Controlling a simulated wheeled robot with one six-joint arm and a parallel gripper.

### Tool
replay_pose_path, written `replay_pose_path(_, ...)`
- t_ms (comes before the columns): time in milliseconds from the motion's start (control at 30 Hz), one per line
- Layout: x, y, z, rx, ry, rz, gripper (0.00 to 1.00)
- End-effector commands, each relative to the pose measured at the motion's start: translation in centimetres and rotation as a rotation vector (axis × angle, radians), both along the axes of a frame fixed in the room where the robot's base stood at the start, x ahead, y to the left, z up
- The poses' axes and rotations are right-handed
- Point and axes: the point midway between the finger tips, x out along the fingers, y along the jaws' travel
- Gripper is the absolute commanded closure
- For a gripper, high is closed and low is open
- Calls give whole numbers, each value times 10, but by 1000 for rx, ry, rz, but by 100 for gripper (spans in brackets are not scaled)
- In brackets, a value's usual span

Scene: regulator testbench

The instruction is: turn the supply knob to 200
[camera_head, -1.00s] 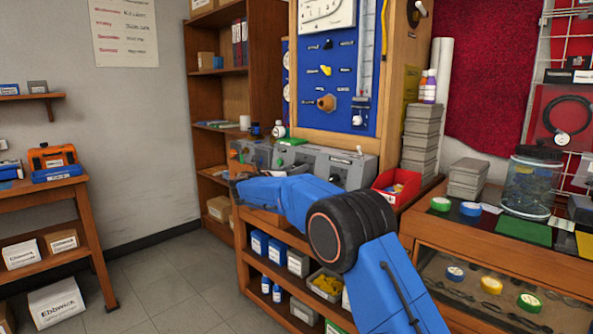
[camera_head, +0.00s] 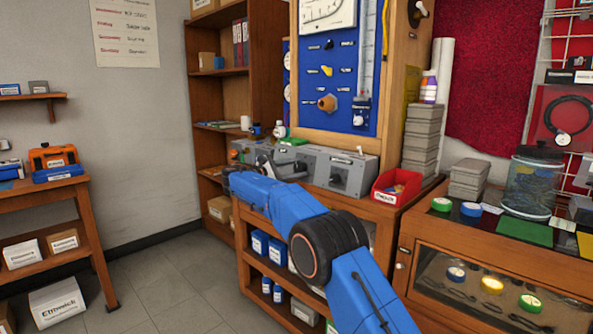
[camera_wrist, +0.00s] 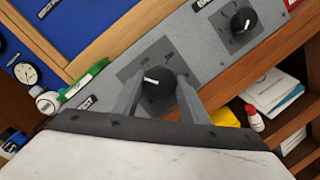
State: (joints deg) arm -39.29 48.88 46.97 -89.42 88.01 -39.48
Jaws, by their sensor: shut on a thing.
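A black round knob (camera_wrist: 157,84) with a white pointer line sits on a darker square plate of the grey panel in the wrist view. My gripper (camera_wrist: 158,92) has one finger on each side of this knob and is shut on it. The pointer line leans to the left in that view. The scale numbers around the knob cannot be read. In the head view the grey panel (camera_head: 318,161) stands on the wooden bench, with my gripper (camera_head: 266,164) at its left part. The held knob cannot be made out there.
A second black knob (camera_wrist: 243,20) is beside the held one on the same panel. A green object (camera_wrist: 84,80) and a white-capped bottle (camera_wrist: 46,100) are near the panel's end. A red bin (camera_head: 397,187) stands right of the panel.

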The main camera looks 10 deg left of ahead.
Motion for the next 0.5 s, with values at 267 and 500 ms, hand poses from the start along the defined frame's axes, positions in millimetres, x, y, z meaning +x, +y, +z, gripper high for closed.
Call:
replay_pose_path(267, 0, 1, 0, 202, -156, -53, 82)
replay_pose_path(500, 1, 1, 0, 379, -293, -100, 82)
